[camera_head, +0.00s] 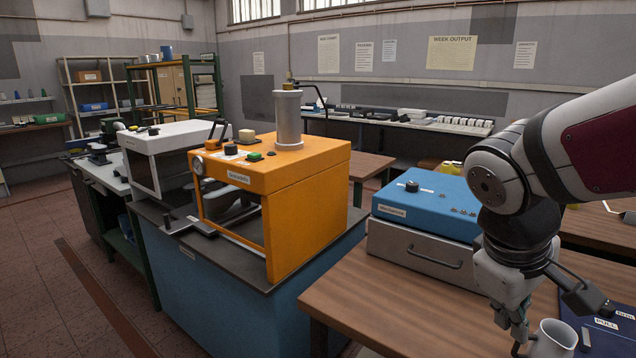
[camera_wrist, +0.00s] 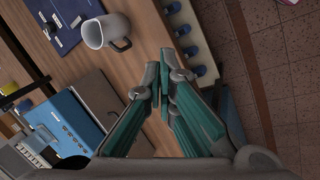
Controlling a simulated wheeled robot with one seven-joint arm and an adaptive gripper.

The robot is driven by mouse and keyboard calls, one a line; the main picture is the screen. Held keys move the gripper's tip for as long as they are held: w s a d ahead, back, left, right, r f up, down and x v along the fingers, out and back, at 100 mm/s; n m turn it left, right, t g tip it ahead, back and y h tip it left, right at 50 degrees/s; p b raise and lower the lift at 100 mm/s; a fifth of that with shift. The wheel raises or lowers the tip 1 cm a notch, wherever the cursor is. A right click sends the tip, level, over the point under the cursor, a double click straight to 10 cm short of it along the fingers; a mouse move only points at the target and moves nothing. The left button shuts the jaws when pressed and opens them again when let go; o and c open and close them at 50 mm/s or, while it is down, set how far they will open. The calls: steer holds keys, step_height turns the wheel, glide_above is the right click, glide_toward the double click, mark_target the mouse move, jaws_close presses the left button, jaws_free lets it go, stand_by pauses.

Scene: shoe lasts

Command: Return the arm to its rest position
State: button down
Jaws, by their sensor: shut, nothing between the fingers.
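My arm comes in from the right in the head view, bent downward over the wooden table. My gripper (camera_head: 518,340) points down near the table's front edge, beside a white mug (camera_head: 555,338). In the wrist view my gripper (camera_wrist: 164,78) has its fingers together with nothing between them. The mug (camera_wrist: 96,34) lies to the left of the fingertips there, apart from them, with its handle toward them.
A blue-topped machine (camera_head: 425,205) with a grey drawer stands on the table (camera_head: 370,300). An orange press (camera_head: 275,190) stands on a blue cabinet at the left. A row of blue knobs (camera_wrist: 183,30) lines the table edge. Floor (camera_wrist: 290,90) is clear beyond it.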

steer(key=s+a+r+m+t+y+p, duration=0.1)
steer(key=s+a+r+m+t+y, duration=0.1)
steer(key=s+a, duration=0.4)
steer(key=s+r+m+y, duration=0.1)
steer(key=s+m+y, duration=0.1)
steer(key=s, duration=0.3)
steer(key=shift+s+a+r+m, duration=0.15)
steer(key=shift+a+m, duration=0.1)
steer(key=shift+m, duration=0.05)
stand_by(1.0)
